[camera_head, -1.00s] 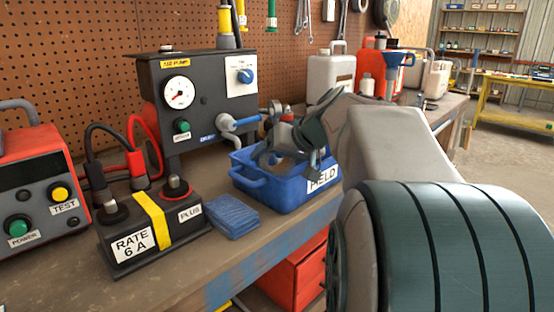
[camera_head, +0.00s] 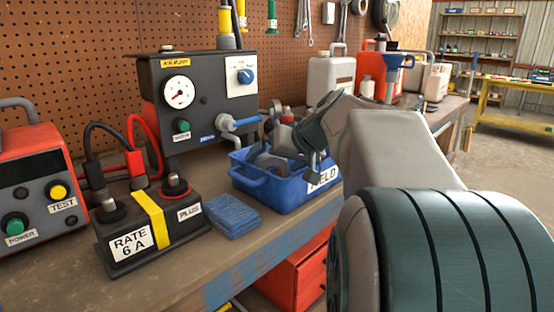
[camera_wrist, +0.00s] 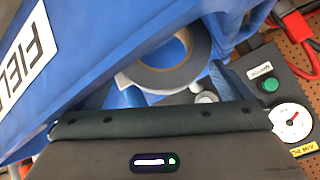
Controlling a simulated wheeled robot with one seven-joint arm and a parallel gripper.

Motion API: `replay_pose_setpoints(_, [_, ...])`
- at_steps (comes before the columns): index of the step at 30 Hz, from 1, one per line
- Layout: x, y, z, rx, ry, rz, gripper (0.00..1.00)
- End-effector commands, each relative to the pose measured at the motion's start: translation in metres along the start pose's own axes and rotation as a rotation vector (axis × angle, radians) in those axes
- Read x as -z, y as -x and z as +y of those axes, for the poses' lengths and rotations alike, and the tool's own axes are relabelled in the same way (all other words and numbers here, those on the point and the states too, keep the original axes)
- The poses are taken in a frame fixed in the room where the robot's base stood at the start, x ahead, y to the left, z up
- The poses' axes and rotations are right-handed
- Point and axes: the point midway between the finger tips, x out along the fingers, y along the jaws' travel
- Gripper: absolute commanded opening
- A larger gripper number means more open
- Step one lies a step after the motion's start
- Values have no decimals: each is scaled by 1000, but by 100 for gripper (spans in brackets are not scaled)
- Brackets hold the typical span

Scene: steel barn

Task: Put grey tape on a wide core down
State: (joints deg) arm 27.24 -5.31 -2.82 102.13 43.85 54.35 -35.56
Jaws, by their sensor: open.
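The grey tape roll (camera_head: 270,161) lies inside the blue bin (camera_head: 262,187) with the FIELD label. In the wrist view the roll (camera_wrist: 168,78) shows its wide open core, close beyond my gripper's dark front edge. The bin's blue wall (camera_wrist: 105,45) fills the left of that view. My gripper (camera_head: 314,162) is open over the right side of the bin, apart from the roll as far as I can see. Its fingers are not clear in the wrist view, and the roll's underside is hidden.
A blue folded cloth (camera_head: 235,221) lies left of the bin. Behind the bin stands a black air pump box (camera_head: 210,95) with a blue-handled valve. A black battery-like block (camera_head: 150,226) and a red power unit (camera_head: 30,185) stand at left. White and red cans stand behind my arm.

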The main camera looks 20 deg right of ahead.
Motion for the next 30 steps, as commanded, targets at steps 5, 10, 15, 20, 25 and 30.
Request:
replay_pose_setpoints(5, [1, 3, -2, 2, -14, -20, 99])
replay_pose_setpoints(10, [5, 40, -3, -1, -10, -10, 99])
replay_pose_setpoints(15, [6, 81, -4, 0, -7, -8, 99])
replay_pose_setpoints(20, [6, 108, -3, 1, -6, -8, 99])
replay_pose_setpoints(25, [5, 123, -3, 1, -5, -9, 99])
replay_pose_setpoints(30, [5, 126, -3, 1, -5, -8, 99])
